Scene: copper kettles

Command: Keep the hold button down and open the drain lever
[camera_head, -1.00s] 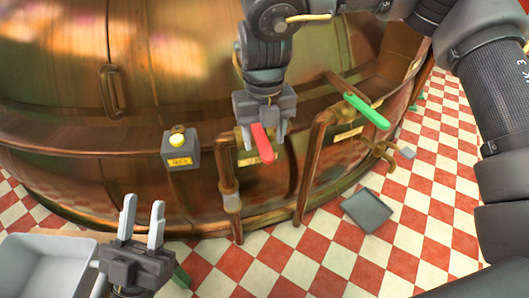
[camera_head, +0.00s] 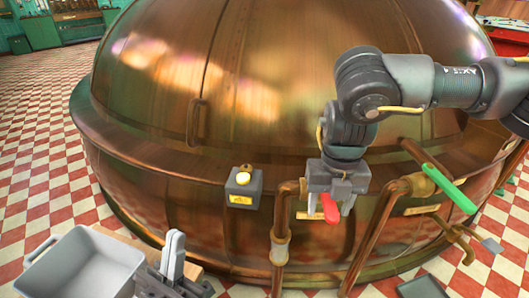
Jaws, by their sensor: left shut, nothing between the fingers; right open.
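The copper kettle (camera_head: 160,120) fills the middle. A grey bin (camera_head: 85,265) stands at the lower left beside a wooden surface. Copper pipes (camera_head: 372,235) run down below the levers. A dark flat tray (camera_head: 422,288) lies at the lower right. Checkered floor is clear at the left.

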